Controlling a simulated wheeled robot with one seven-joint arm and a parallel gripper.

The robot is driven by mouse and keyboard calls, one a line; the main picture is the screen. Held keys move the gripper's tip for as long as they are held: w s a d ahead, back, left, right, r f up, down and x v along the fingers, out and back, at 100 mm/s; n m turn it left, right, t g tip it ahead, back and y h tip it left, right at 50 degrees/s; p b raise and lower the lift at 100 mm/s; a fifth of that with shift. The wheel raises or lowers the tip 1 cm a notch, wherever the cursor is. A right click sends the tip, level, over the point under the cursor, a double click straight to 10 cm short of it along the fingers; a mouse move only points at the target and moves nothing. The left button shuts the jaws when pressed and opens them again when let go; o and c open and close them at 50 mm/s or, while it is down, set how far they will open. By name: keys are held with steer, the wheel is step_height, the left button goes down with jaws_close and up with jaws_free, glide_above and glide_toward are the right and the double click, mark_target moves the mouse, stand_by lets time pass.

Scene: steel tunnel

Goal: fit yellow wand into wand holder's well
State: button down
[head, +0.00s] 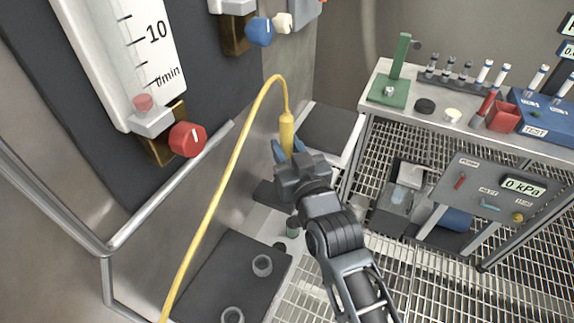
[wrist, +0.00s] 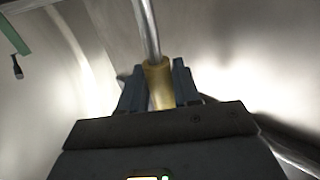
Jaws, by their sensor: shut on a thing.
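The yellow wand (head: 287,132) stands roughly upright, with a yellow hose curving from its top down to the lower left. My gripper (head: 289,150) is shut on the wand, its blue fingers on either side of it. In the wrist view, the wand (wrist: 158,82) is between the fingers (wrist: 158,90) and a grey metal rod runs up from it. Two grey round cups, one (head: 262,265) behind the other (head: 232,315), stand on a dark mat at the lower left. I cannot tell whether either is the wand holder. No well's inside is clear.
A bench (head: 440,122) at the right bears a green stand (head: 389,92), several tubes and a red box (head: 503,117). A pressure panel (head: 490,195) is below. A metal rail (head: 170,195) and a red knob (head: 187,139) are on the left. A dark-topped surface (head: 328,128) lies behind my gripper.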

steer(key=shift+f, duration=2.1)
steer(key=shift+b, duration=0.3)
steer(key=shift+f+b, duration=0.3)
steer(key=c, duration=0.8)
jaws_free()
steer(key=shift+r, duration=0.1)
steer(key=shift+r+p, duration=0.15)
steer(key=shift+p, duration=0.15)
steer(key=b+v, duration=0.2)
steer(key=v, duration=1)
